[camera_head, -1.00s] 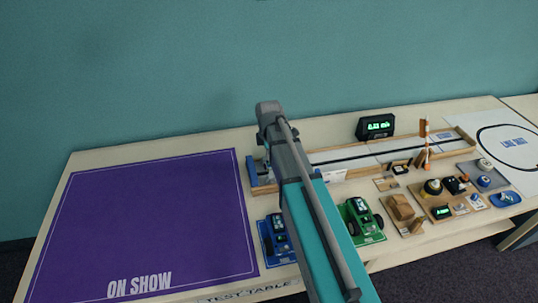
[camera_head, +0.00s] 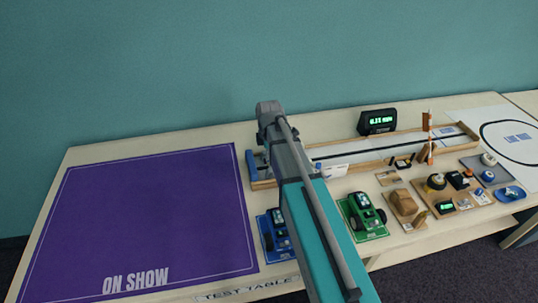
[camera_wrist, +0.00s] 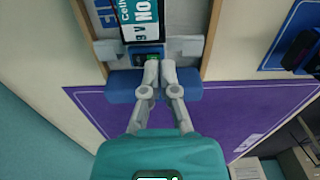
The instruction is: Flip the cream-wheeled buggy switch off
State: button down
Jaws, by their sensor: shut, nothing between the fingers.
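In the wrist view, a vehicle (camera_wrist: 150,28) with a dark top and a white-and-teal printed label sits between the wooden side rails of the track. Pale wheel-like parts (camera_wrist: 107,50) stand out on both sides of it, so it looks like the cream-wheeled buggy. At its near end is a small blue part with a green glow (camera_wrist: 153,56). My gripper (camera_wrist: 160,66) is shut and empty, its fingertips right at this end. I cannot tell whether they touch it. The switch itself cannot be made out. In the head view my arm hides the gripper and most of this buggy.
A blue-based buggy (camera_head: 278,243) and a green-based buggy (camera_head: 363,217) stand close to my arm. The wooden track (camera_head: 390,153) runs to the right, with a lit display (camera_head: 377,121) behind it. Small boards crowd the right. The purple ON SHOW mat (camera_head: 150,220) is bare.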

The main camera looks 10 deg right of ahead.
jog(key=shift+s+f+t+b, duration=0.2)
jog(key=shift+f+t+b, duration=0.1)
jog(key=shift+w+r, duration=0.1)
jog(key=shift+w, duration=0.05)
jog(key=shift+w+r, duration=0.1)
jog(key=shift+w, duration=0.05)
jog(key=shift+w+r+p, duration=0.25)
jog(key=shift+w+p, duration=0.2)
jog(key=shift+w, duration=0.1)
jog(key=shift+r, duration=0.2)
notch_tip(320, 180, up, 13)
jog(key=s+p, duration=0.2)
jog(key=p, duration=1.1)
jog(key=shift+s+r+p, duration=0.15)
jog(key=shift+s+p, duration=0.15)
jog(key=shift+p, duration=0.05)
dwell(0.6)
